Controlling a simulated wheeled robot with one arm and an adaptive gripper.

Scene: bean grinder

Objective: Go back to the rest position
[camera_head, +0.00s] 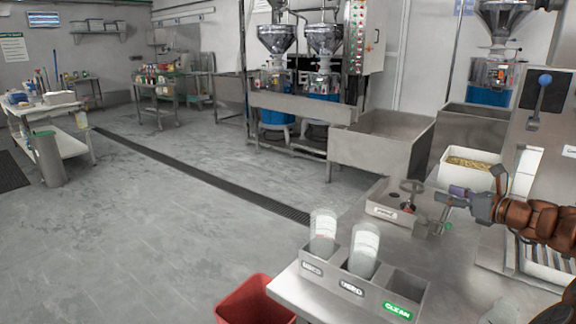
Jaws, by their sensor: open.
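My arm, with copper-brown links, reaches in from the right edge. My gripper (446,211) is at its left end, open, with nothing visible between its fingers. It is just right of a small metal box with a valve wheel (411,187) on the steel table (455,255). I cannot tell whether the fingers touch anything there.
A metal rack (347,283) at the table's front holds two clear containers (323,232) (364,249); its CLEAN slot looks empty. A white bin of beans (468,170) is behind my gripper. A machine with a blue-knobbed lever (541,93) stands right. A red bin (256,301) is on the floor, which is open at left.

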